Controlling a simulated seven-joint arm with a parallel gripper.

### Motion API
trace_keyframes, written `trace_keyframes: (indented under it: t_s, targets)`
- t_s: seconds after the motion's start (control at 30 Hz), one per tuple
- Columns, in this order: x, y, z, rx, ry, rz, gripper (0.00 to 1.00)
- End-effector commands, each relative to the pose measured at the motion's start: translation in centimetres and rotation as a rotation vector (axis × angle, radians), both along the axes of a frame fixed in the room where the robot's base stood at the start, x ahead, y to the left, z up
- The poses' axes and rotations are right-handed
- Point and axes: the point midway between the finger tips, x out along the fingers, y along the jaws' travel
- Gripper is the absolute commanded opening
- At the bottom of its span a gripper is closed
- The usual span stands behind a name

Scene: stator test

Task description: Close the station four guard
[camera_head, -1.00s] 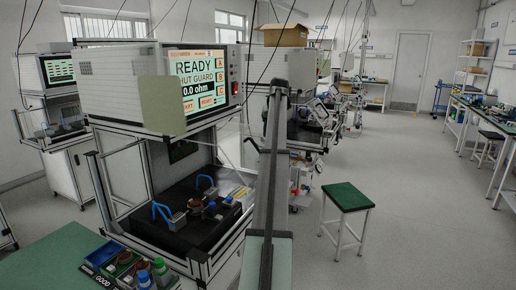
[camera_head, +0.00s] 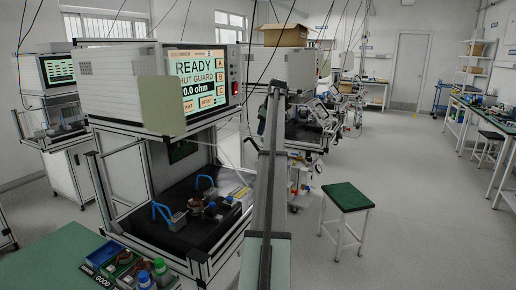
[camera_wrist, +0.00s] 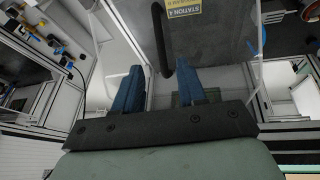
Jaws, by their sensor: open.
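The station four test bench shows in the head view, with a screen (camera_head: 204,78) reading READY and a partly covered guard message. In the wrist view, a clear guard panel carries a yellow STATION 4 label (camera_wrist: 184,8) and a black bar handle (camera_wrist: 162,40). My gripper (camera_wrist: 160,68) has two blue fingers standing apart. The handle's lower end appears between the fingertips in the picture; its depth relative to them and any contact cannot be told. The fingers are not clearly visible in the head view.
Inside the bench, a dark work deck (camera_head: 180,238) holds a copper-coloured part (camera_head: 195,204) and blue handles (camera_head: 160,211). Bins with bottles (camera_head: 144,278) sit on the green table at front left. A green-topped stool (camera_head: 346,196) stands to the right, with clear floor beyond.

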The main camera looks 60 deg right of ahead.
Motion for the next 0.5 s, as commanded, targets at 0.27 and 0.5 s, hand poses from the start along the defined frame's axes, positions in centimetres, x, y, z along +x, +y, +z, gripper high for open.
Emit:
trace_keyframes:
  t_s: [0.27, 0.5]
  targets:
    - [1.8, -0.8, -4.7, 0.003, 0.0, -0.001, 0.41]
    - [3.2, -1.5, -8.0, 0.003, 0.0, -0.001, 0.41]
